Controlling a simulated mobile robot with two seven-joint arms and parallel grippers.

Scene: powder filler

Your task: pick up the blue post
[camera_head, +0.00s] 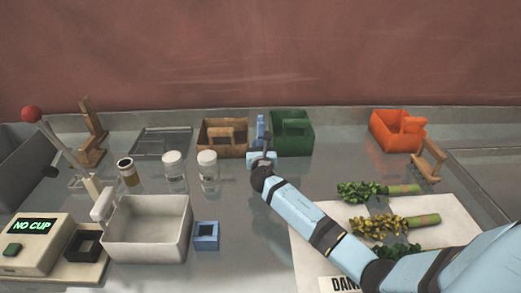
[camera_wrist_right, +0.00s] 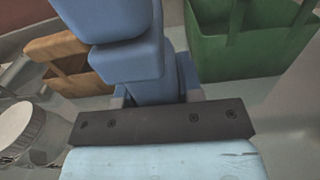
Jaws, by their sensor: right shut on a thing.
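The blue post (camera_head: 261,127) stands upright at the back of the table, between the brown bin and the green bin. In the right wrist view the blue post (camera_wrist_right: 128,58) fills the upper middle, close in front of the dark gripper mount. My right gripper (camera_head: 261,156) is at the lower part of the post and shut on it. The wrist and gripper hide the foot of the post, so I cannot tell whether it touches the table. My left gripper is not in view.
The brown bin (camera_head: 222,149) and green bin (camera_head: 292,149) stand close on either side. Two lidded jars (camera_head: 208,183) stand at left. A white tub (camera_head: 147,247), a blue square holder (camera_head: 206,236) and a "NO CUP" machine (camera_head: 31,252) are in front. An orange bin (camera_head: 385,138) is at right.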

